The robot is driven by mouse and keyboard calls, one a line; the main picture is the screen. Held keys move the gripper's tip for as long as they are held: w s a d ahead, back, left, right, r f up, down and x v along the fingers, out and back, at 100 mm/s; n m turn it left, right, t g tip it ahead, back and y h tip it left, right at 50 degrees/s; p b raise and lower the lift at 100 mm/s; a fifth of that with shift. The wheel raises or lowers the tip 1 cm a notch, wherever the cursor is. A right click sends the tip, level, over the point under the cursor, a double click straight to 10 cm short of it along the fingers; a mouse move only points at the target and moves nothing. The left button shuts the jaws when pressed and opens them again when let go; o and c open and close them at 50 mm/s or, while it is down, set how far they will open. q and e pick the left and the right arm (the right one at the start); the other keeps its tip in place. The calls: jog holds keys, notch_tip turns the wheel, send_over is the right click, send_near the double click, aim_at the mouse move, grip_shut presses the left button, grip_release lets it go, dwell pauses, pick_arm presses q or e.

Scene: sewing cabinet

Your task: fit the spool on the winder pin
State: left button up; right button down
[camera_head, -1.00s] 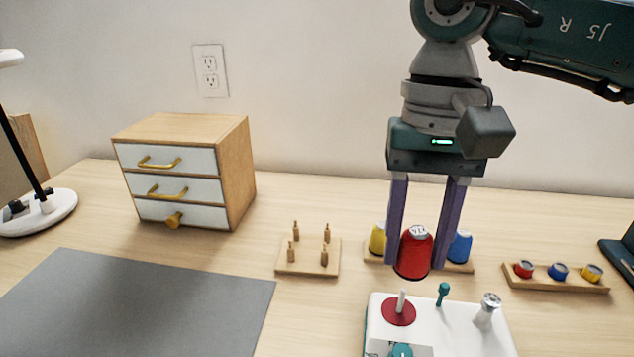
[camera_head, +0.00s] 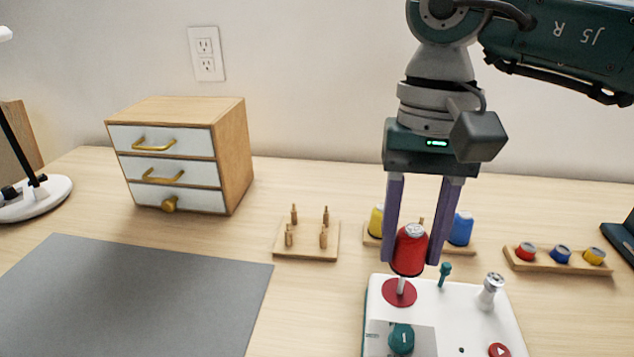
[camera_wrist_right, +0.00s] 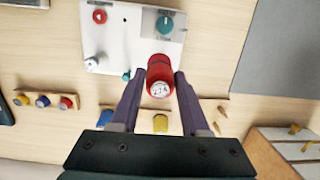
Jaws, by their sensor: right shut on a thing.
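My right gripper (camera_head: 411,258) is shut on the red spool (camera_head: 409,251), which is nearly upright between its purple fingers. The white winder machine (camera_head: 452,318) lies below it, with a round red base (camera_head: 399,293) and a pale winder pin (camera_head: 401,285). The spool's lower end is right above the pin in the head view; the pin's lower part shows, and I cannot tell whether its tip is inside the spool. In the right wrist view, the spool (camera_wrist_right: 160,70) covers the pin and its red base. My left gripper is not in view.
A teal post (camera_head: 444,272) and a silver-topped post (camera_head: 490,291) stand on the machine right of the pin. Behind are yellow (camera_head: 376,221) and blue (camera_head: 461,229) spools on a rack. A pegged wooden block (camera_head: 307,247) stands left; a bobbin tray (camera_head: 559,262) lies right.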

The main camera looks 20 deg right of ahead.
jog(key=shift+f, duration=0.15)
dwell(0.7)
jog(key=shift+f+b, duration=0.1)
jog(key=shift+b, duration=0.35)
dwell(0.4)
jog(key=shift+f+b, duration=0.15)
jog(key=shift+b, duration=0.2)
dwell(0.5)
jog(key=shift+f+b, duration=0.2)
jog(key=shift+b, duration=0.2)
dwell(0.5)
jog(key=shift+f+b, duration=0.2)
jog(key=shift+b, duration=0.15)
dwell(0.6)
jog(key=shift+f+b, duration=0.3)
jog(key=shift+b, duration=0.05)
dwell(0.4)
jog(key=shift+f+b, duration=0.3)
jog(key=shift+b, duration=0.05)
dwell(0.6)
